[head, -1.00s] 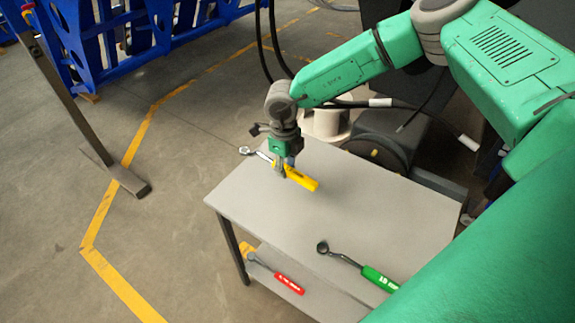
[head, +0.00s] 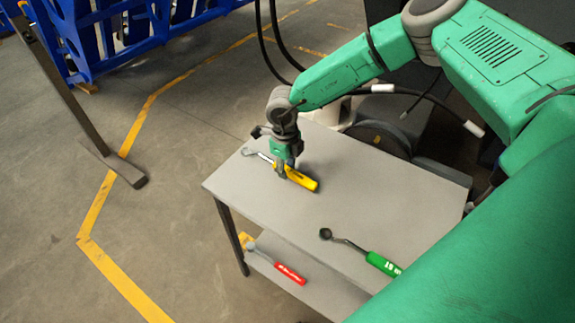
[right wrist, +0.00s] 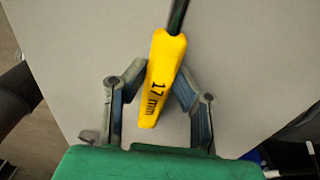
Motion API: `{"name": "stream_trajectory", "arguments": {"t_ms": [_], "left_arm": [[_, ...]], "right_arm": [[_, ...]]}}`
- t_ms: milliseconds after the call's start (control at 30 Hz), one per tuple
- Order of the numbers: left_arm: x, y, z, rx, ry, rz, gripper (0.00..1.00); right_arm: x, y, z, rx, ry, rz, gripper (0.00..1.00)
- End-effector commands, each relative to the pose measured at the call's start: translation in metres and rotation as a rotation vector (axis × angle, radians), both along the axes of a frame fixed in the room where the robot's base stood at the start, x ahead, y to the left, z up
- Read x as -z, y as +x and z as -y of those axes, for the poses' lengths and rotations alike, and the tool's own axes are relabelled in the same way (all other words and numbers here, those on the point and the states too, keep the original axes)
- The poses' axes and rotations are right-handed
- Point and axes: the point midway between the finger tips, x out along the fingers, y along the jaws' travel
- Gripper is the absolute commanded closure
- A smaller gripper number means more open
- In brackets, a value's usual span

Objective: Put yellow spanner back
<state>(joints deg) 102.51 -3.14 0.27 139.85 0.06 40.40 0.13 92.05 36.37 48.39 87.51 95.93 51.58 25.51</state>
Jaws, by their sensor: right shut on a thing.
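The yellow spanner (head: 301,180) is at the far left part of the grey table top (head: 350,205), with its metal head toward the table's far left corner. Its yellow handle (right wrist: 162,75), marked 17 mm, also shows in the right wrist view. My right gripper (head: 281,172) points down over the spanner and is shut on its handle. In the right wrist view the fingers are on either side of the handle. I cannot tell whether the spanner touches the table or is just above it. My left gripper is not in view.
A green-handled spanner (head: 382,264) lies near the table's front right. The middle of the table top is clear. Blue racks (head: 130,35) stand at the back left.

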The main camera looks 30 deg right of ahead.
Motion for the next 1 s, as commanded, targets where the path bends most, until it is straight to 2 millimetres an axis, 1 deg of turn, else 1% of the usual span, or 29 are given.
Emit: {"name": "stream_trajectory", "arguments": {"t_ms": [100, 333, 367, 400, 433, 700, 767, 867, 967, 1000], "left_arm": [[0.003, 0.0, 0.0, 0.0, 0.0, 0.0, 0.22], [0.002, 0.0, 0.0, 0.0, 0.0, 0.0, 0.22], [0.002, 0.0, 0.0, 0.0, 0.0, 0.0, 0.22], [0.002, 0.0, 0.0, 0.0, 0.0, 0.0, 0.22], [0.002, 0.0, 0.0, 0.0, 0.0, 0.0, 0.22], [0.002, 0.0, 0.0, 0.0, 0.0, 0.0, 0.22], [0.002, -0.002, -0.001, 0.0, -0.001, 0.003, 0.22], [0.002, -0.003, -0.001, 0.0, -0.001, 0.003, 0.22], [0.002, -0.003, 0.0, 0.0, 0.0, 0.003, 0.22], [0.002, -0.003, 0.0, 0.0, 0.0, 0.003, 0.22]], "right_arm": [[0.005, 0.0, 0.002, 0.001, 0.001, 0.001, 1.0], [0.004, 0.0, 0.002, 0.001, 0.002, 0.0, 1.0], [0.004, 0.0, 0.002, 0.001, 0.002, 0.0, 0.69], [0.004, 0.0, 0.002, 0.001, 0.002, 0.0, 0.55], [0.004, 0.0, 0.002, 0.001, 0.002, 0.0, 0.52], [0.004, 0.0, 0.001, 0.001, 0.0, -0.001, 0.52], [0.002, 0.0, 0.001, 0.001, 0.0, 0.0, 0.52], [-0.006, 0.001, 0.001, 0.001, 0.002, 0.001, 0.52], [-0.023, 0.002, 0.003, 0.001, 0.002, 0.003, 0.52], [-0.032, 0.003, 0.003, 0.001, 0.003, 0.004, 0.52]]}}
